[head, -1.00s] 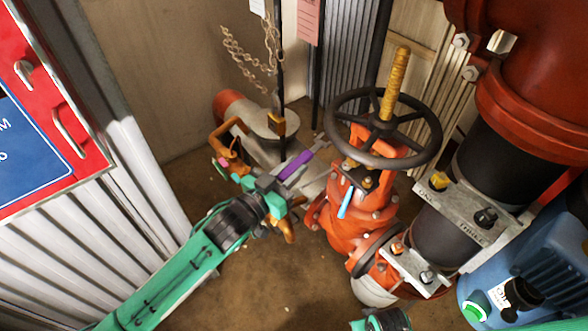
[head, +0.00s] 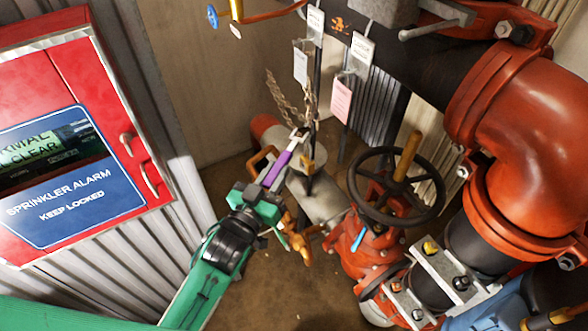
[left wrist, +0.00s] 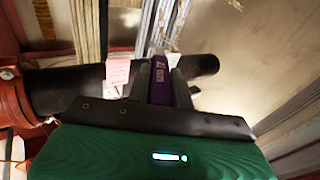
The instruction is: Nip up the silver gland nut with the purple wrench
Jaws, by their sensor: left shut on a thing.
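My left gripper (head: 262,192) is shut on the purple wrench (head: 275,170). The wrench tilts up and to the right, its silver head (head: 298,136) in front of the hanging chain, left of the black handwheel and apart from it in the picture. In the left wrist view the purple handle (left wrist: 163,78) stands upright between the fingers, with lettering on it; its head is not clear there. The orange valve (head: 362,262) stands under the black handwheel (head: 355,190). I cannot make out the silver gland nut for sure; the handwheel partly covers the valve's top. My right gripper is not in view.
A red sprinkler alarm cabinet (head: 125,105) stands at the left. A large red pipe elbow (head: 525,130) fills the right. A chain (head: 285,100) and tags, one pink (head: 340,100), hang behind the wrench. A light-blue rod (head: 358,240) shows at the valve.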

